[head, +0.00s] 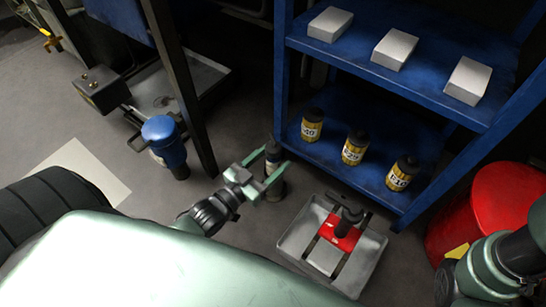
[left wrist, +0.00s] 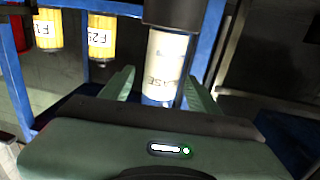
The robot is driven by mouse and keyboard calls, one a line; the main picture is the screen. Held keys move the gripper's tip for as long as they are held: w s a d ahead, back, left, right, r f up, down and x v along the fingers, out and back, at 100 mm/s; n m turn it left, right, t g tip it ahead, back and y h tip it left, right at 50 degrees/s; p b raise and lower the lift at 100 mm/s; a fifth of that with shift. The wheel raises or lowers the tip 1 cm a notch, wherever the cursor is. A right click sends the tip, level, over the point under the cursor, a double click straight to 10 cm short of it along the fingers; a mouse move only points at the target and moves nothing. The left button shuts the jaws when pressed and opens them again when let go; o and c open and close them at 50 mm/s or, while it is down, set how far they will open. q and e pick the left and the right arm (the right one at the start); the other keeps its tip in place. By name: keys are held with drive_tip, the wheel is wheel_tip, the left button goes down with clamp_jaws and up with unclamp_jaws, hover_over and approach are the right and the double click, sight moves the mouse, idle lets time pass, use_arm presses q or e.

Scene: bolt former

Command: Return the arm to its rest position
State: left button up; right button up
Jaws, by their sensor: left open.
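My left gripper (head: 262,172) is at the end of my left arm, low beside the front left post of the blue shelf. Its green fingers are open. A grey-topped cylinder (head: 272,149) stands at the fingers. In the left wrist view it is a white and blue cylinder (left wrist: 164,62) with a dark cap and a partly readable label ending in "ASE". It shows between and beyond the two spread fingers (left wrist: 160,88); I cannot tell whether they touch it. Part of my right arm shows at the lower right of the head view; its gripper is not visible.
The blue shelf (head: 430,95) carries white blocks (head: 395,49) above and yellow labelled bottles (head: 354,148) below. A grey tray (head: 362,265) with a red item (head: 340,232) lies on the floor. A red bin (head: 490,210) and a blue-topped object (head: 163,138) stand nearby.

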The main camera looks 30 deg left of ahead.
use_arm(q)
drive_tip(key=p+v, duration=0.3)
drive_tip(key=v, duration=0.2)
drive_tip(key=shift+s+a+r, duration=0.15)
drive_tip(key=shift+s+r, duration=0.05)
drive_tip(key=shift+s, duration=0.15)
drive_tip(key=shift+s+a+p, duration=0.1)
drive_tip(key=shift+s+p, duration=0.2)
drive_tip(key=shift+s, duration=0.15)
drive_tip(key=shift+s+a+f, duration=0.1)
drive_tip(key=shift+s, duration=0.3)
